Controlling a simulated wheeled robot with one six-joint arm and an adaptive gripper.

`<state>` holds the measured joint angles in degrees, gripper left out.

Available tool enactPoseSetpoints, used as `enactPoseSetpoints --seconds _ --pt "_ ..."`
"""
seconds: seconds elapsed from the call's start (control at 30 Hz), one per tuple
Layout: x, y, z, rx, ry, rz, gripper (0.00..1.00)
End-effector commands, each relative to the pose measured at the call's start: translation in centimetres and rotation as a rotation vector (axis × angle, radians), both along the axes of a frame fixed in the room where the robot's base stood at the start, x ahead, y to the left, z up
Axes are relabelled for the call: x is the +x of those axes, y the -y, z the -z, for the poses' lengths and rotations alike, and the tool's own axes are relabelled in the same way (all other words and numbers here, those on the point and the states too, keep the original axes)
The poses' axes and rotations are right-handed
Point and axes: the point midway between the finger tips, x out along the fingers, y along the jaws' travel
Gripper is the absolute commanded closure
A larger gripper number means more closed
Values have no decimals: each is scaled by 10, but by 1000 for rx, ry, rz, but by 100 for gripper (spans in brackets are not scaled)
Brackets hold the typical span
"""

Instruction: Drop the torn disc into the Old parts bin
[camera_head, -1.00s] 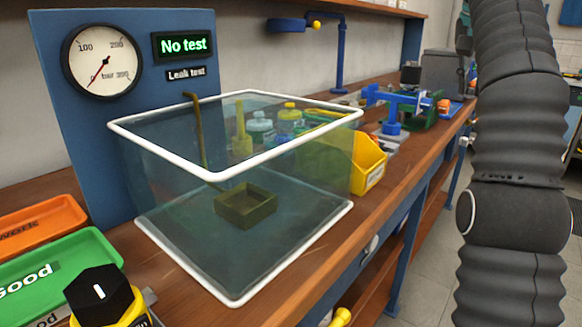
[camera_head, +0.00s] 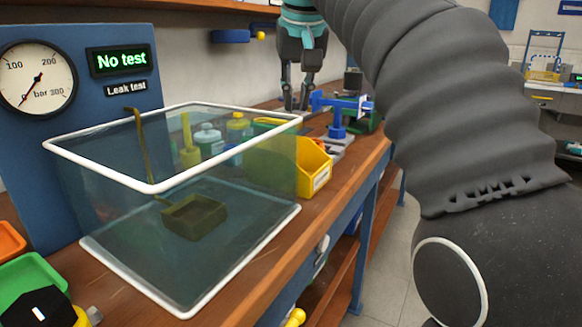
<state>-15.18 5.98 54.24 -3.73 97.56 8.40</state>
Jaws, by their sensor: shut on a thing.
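My gripper (camera_head: 297,103) points down over the bench, at the far side of the clear tank and left of a blue clamp-like fixture (camera_head: 337,115). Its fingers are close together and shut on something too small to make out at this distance. I cannot pick out the torn disc in any view. A yellow open-front bin (camera_head: 314,168) stands on the bench behind the tank's right end. It bears a white label too small to read, so I cannot tell whether it is the Old parts bin. My gripper is beyond it, farther along the bench.
The clear white-rimmed tank (camera_head: 180,186) fills the near bench, with a dark tray hung inside. Green (camera_head: 32,277) and orange (camera_head: 10,240) trays lie at lower left.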

Motion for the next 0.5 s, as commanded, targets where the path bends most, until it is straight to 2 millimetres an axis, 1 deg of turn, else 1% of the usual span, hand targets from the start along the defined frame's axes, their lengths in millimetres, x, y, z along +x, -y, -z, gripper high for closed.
enactPoseSetpoints --seconds 0.3,0.33,0.5 --pt "-1 1 34 0 -1 3 100" --pt "0 1 40 0 -1 3 100" --pt "0 1 50 0 0 3 100"
